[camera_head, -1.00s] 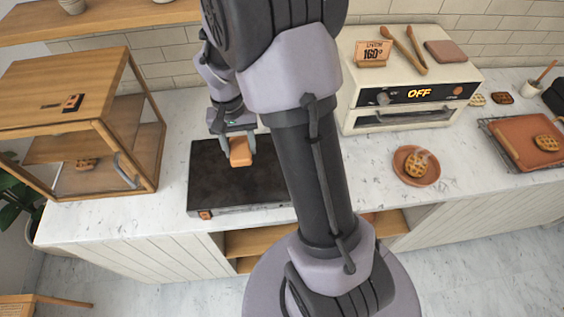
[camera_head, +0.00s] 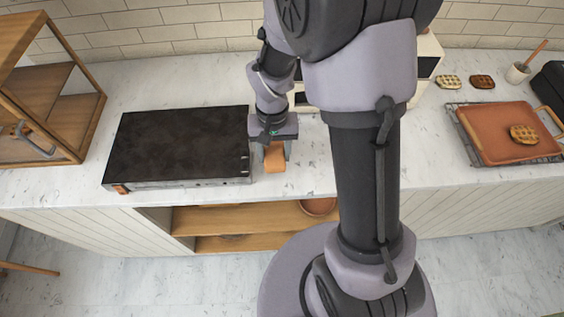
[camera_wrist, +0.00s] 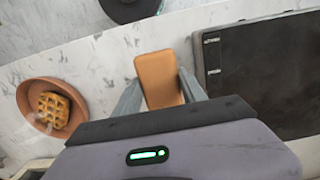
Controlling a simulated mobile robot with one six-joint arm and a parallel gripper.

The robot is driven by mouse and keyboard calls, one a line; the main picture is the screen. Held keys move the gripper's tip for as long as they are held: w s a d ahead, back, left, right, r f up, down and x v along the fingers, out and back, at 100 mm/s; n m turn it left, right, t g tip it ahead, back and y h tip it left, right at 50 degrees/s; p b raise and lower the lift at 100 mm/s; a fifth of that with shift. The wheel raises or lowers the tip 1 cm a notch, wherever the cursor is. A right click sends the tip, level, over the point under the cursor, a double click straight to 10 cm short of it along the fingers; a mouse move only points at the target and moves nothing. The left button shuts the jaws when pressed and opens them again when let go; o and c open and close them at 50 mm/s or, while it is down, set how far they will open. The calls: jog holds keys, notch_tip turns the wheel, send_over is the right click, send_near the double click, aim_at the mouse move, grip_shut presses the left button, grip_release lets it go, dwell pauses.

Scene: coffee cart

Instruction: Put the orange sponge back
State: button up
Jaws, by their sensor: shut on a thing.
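The orange sponge (camera_head: 274,157) is between the fingers of my gripper (camera_head: 274,150), which is shut on it. In the head view they are over the marble counter, just right of the dark griddle (camera_head: 180,142). The sponge (camera_wrist: 159,78) also shows in the wrist view, sticking out past the fingertips of my gripper (camera_wrist: 160,88). The griddle (camera_wrist: 268,75) lies to its right there. I cannot tell whether the sponge touches the counter.
A terracotta plate with a waffle (camera_wrist: 53,108) is left of the gripper in the wrist view. A wooden cabinet (camera_head: 45,110) stands at the left. A rack with a terracotta tray (camera_head: 490,148) and waffle is at the right. Open shelves (camera_head: 240,220) are under the counter. My arm hides much of the oven.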

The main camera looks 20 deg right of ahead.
aim_at(276, 161)
notch_tip(276, 161, down, 3)
jog(key=shift+s+f+b, duration=0.1)
jog(key=shift+f+b, duration=0.1)
jog(key=shift+b, duration=0.4)
jog(key=shift+d+f, duration=0.1)
jog(key=shift+f, duration=0.1)
jog(key=o, duration=1.4)
jog(key=shift+o, duration=0.2)
